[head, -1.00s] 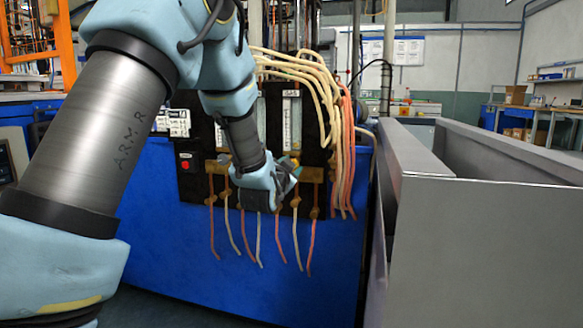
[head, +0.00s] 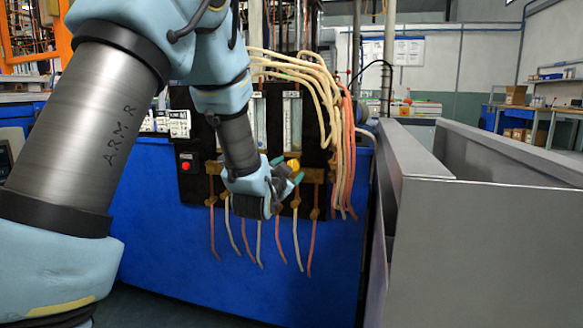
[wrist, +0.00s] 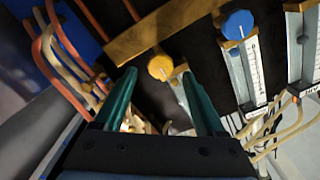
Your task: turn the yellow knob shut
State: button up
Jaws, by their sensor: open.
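The yellow knob (wrist: 160,67) sits on the black panel at the foot of a flowmeter tube. In the wrist view it lies just beyond and between my fingertips. In the head view the yellow knob (head: 293,165) shows at the upper right of my gripper. My gripper (wrist: 157,80) is open, with its two green fingers apart and nothing between them. In the head view my gripper (head: 288,180) is in front of the panel, its fingers pointing up and right. I cannot tell whether a fingertip touches the knob.
A blue knob (wrist: 237,25) with its own flowmeter is to the right in the wrist view. A brown bar (wrist: 165,28) runs beside the knobs. Pale and red hoses (head: 345,150) hang at the panel's right. A grey metal bin (head: 480,240) stands at the right.

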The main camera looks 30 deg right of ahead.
jog(key=v, duration=0.8)
jog(key=w+a+f+n+g+y, duration=0.2)
jog(key=a+f+n+y, duration=0.25)
jog(key=a, duration=0.45)
jog(key=w+a+f+n+g+y, duration=0.25)
jog(key=a+f, duration=0.25)
jog(key=a, duration=0.3)
jog(key=s+a+f+n+g+y, duration=0.2)
jog(key=s+a+n+g, duration=0.15)
jog(key=s+a, duration=0.4)
jog(key=s+a+f+n+g+y, duration=0.25)
jog(key=s+a+n, duration=0.2)
jog(key=a, duration=0.65)
notch_tip(320, 180, up, 32)
jog(key=s+g+p, duration=0.1)
jog(key=s+p, duration=0.1)
jog(key=p, duration=3)
jog(key=shift+a+y, duration=0.15)
jog(key=shift+y, duration=0.1)
